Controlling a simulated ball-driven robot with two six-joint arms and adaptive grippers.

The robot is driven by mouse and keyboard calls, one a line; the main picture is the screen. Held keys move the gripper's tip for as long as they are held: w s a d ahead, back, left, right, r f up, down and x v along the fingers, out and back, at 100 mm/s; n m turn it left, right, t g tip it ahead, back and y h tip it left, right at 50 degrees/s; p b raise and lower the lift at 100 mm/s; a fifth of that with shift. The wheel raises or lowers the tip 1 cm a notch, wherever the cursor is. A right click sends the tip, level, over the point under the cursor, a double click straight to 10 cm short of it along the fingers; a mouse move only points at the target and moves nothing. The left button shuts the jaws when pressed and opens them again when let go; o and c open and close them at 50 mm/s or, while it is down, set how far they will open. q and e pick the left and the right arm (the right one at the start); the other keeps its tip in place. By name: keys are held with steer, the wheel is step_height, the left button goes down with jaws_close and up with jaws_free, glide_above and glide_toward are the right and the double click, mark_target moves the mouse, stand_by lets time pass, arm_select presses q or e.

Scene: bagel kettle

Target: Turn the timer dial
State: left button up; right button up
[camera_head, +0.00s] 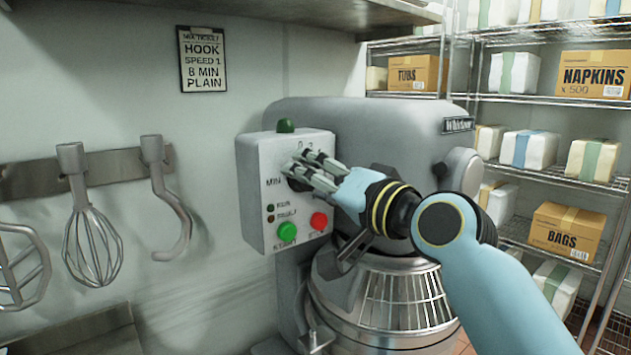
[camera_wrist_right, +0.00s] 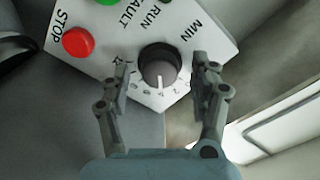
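The timer dial (camera_wrist_right: 160,68) is a dark round knob with a white pointer line on the white control panel (camera_head: 258,200) of the grey mixer (camera_head: 350,125). In the right wrist view the dial lies between the two fingers of my right gripper (camera_wrist_right: 163,85), which are spread apart with a gap on each side. In the head view the right gripper (camera_head: 315,172) is at the panel and its fingers cover most of the dial. Numbers and the word MIN are printed around the dial. My left gripper is not in view.
A green start button (camera_head: 287,232) and red stop button (camera_head: 318,221) sit below the dial. Whisk (camera_head: 92,240) and hook (camera_head: 170,205) hang at the left. Wire shelves with boxes stand at the right.

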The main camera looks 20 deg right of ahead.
steer(key=v, duration=1.2)
